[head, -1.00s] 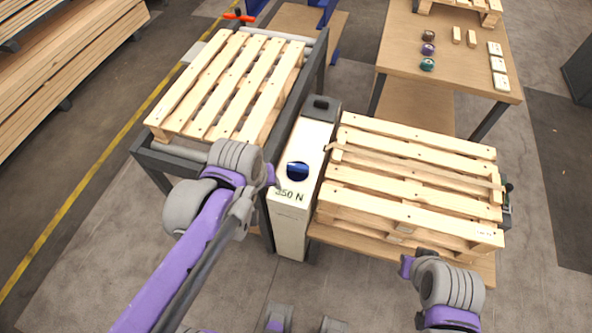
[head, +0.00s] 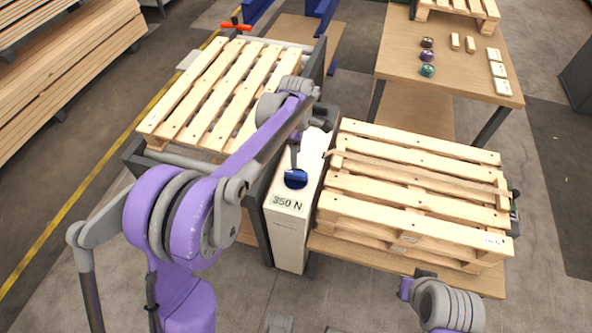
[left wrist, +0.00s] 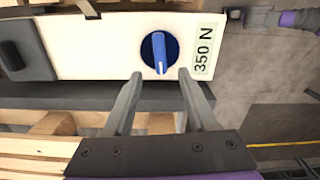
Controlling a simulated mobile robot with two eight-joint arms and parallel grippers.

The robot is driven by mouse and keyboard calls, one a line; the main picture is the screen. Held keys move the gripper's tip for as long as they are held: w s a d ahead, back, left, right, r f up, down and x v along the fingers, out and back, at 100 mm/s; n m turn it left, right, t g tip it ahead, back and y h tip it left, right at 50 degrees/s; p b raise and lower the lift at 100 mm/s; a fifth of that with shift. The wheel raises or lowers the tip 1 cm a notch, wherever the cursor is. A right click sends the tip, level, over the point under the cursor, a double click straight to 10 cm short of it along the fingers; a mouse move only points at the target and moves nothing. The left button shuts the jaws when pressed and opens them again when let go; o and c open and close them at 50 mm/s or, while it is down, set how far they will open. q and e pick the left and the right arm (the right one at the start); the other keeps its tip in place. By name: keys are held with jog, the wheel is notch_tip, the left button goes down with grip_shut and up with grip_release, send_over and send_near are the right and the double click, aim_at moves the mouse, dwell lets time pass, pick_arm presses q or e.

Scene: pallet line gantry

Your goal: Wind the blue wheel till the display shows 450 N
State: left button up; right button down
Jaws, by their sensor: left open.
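The blue wheel (head: 296,178) is set in the top of a white cabinet (head: 291,238), and in the left wrist view the wheel (left wrist: 159,52) has a raised grip bar. The display (head: 287,202) beside it reads 350 N, and the display also shows in the left wrist view (left wrist: 204,48). My left gripper (head: 295,162) is over the cabinet just behind the wheel. In the left wrist view its two fingers (left wrist: 158,76) are spread, with nothing between them, and point at the wheel. My right gripper (head: 404,289) is at the lower right, apart from the cabinet; its fingers are not clear.
A pallet (head: 215,90) lies on the roller frame at the left. Stacked pallets (head: 415,190) stand close to the cabinet's right. A wooden table (head: 455,75) with small coloured items is behind. A dark handle sits on the cabinet's far end.

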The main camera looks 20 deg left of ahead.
aim_at(296, 172)
pick_arm(q)
notch_tip(296, 172, down, 8)
jog(key=shift+f+b, duration=0.25)
jog(key=shift+b, duration=0.05)
grip_shut()
dwell(0.3)
